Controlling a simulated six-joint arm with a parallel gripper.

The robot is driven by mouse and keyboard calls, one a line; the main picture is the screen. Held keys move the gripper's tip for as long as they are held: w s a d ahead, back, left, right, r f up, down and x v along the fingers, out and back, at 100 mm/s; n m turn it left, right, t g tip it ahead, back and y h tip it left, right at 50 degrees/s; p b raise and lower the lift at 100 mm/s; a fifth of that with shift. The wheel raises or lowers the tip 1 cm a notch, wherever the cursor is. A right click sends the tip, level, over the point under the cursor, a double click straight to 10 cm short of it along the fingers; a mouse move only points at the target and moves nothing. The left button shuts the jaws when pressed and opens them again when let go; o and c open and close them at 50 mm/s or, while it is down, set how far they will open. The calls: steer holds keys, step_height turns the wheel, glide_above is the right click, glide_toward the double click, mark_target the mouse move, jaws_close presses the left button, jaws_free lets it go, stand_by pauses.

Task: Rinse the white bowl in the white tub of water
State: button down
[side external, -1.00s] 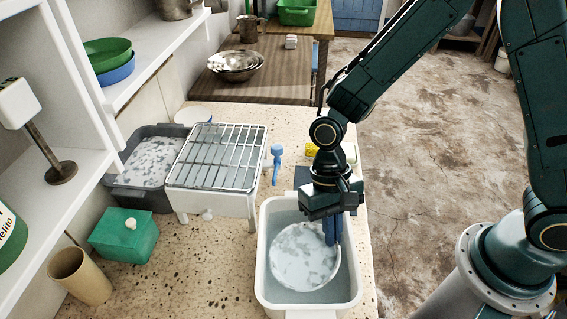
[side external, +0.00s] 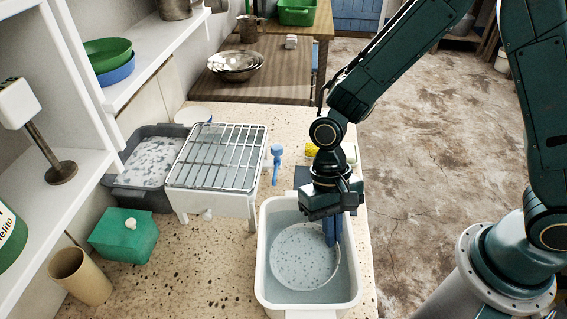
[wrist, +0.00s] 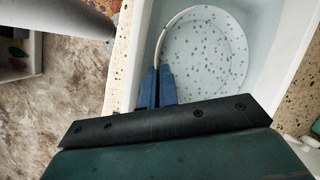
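The white bowl (side external: 303,258) sits low in the white tub (side external: 263,262), in the water (side external: 338,288). Small grey specks dot the bowl's inside. My gripper (side external: 331,238) points down into the tub at the bowl's right edge. In the wrist view, my blue fingers (wrist: 158,78) are closed together on the rim of the bowl (wrist: 207,55). The fingertips and the bowl's underside are hard to see, so I cannot tell whether the bowl touches the tub floor. The tub's wall (wrist: 130,55) runs close beside my fingers.
A wire rack (side external: 222,157) on a white stand is behind and left of the tub. A grey basin (side external: 130,192) of sudsy water is farther left. A blue brush-like tool (side external: 276,160) lies behind the tub. A green box (side external: 124,236) and tan cup (side external: 80,277) stand left.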

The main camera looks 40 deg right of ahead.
steer(key=shift+r, duration=0.1)
step_height(320, 180, up, 11)
stand_by(1.7)
steer(key=shift+r, duration=0.1)
stand_by(0.9)
steer(key=shift+r, duration=1.9)
steer(key=shift+w, duration=0.1)
